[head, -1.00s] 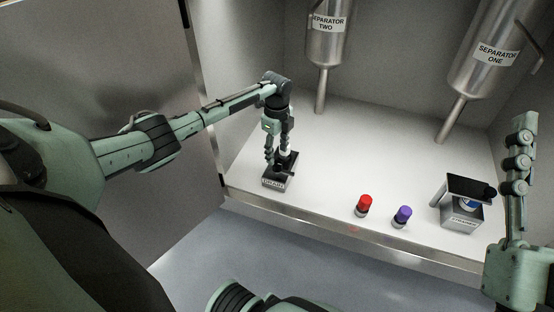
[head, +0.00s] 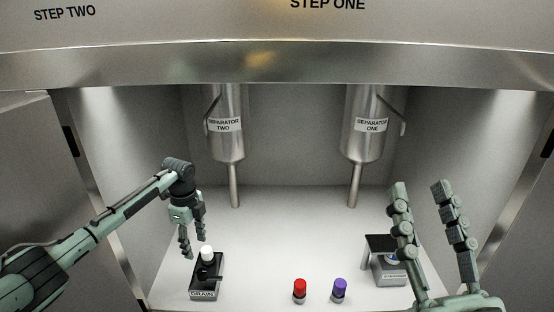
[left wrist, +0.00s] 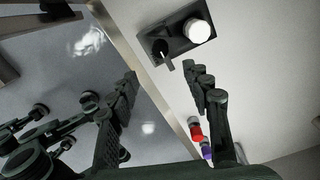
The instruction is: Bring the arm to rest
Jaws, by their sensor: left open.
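My left gripper (head: 193,247) is open and empty. It hangs just above and left of the black drain stand (head: 204,293), inside the white-floored chamber. A white-capped piece (head: 207,253) stands upright on that stand, apart from the fingers. In the left wrist view the open fingers (left wrist: 160,72) frame the chamber's front edge, with the stand (left wrist: 178,38) and white cap (left wrist: 197,31) beyond them. My right gripper (head: 419,187) is at the lower right with its two fingers spread and nothing visible between them.
A red-capped vial (head: 299,289) and a purple-capped vial (head: 339,288) stand near the front. A grey device (head: 390,272) is behind my right fingers. Separator two (head: 227,130) and separator one (head: 371,130) hang at the back. The middle floor is clear.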

